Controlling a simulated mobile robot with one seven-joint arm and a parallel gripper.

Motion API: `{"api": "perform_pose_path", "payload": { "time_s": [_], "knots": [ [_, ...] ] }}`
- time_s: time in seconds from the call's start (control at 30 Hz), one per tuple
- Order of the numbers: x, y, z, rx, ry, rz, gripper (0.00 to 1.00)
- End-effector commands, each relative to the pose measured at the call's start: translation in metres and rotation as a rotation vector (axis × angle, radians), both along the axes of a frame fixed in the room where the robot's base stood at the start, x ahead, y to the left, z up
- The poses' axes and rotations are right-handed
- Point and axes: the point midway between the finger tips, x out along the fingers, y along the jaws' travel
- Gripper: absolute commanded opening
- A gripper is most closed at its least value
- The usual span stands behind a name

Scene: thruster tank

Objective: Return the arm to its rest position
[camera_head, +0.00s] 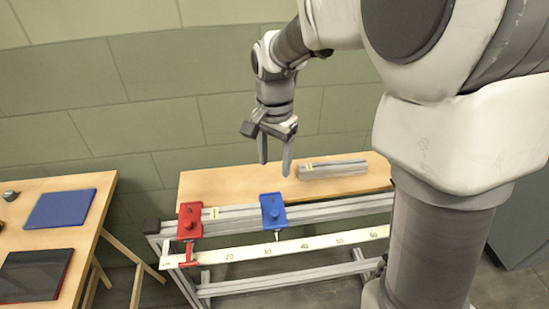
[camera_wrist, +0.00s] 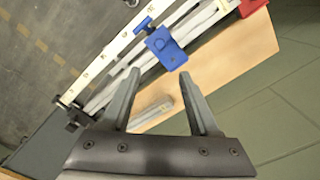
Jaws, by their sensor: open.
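My gripper (camera_head: 275,163) hangs from my arm above the wooden bench, with its fingers pointing down. The two fingers are apart and nothing is between them. The wrist view shows the same open gripper (camera_wrist: 156,75), with the blue block beyond its fingertips. The blue block (camera_head: 272,210) sits on a rail at the bench's front, a little below and in front of the gripper in the head view. It also shows in the wrist view (camera_wrist: 165,48). My arm is bent, reaching out over the bench.
A red block (camera_head: 189,221) sits on the rail's left end. A white numbered scale (camera_head: 290,248) runs along the front. A grey bar (camera_head: 335,168) lies on the wooden bench (camera_head: 222,183). A side table (camera_head: 28,244) at left holds a blue pad (camera_head: 60,208) and a dark tray (camera_head: 33,276).

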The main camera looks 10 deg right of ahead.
Motion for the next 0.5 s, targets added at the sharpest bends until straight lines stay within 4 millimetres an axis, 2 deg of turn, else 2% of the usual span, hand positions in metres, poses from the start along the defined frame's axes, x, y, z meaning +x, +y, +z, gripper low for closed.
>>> {"api": "perform_pose_path", "payload": {
  "time_s": [0.27,0.37,0.5],
  "knots": [
    [-0.001,-0.001,0.001,0.001,-0.002,0.003,0.62],
    [-0.006,-0.005,0.011,0.006,-0.02,0.026,0.62],
    [-0.024,-0.017,0.041,0.014,-0.082,0.11,0.62]
  ]
}}
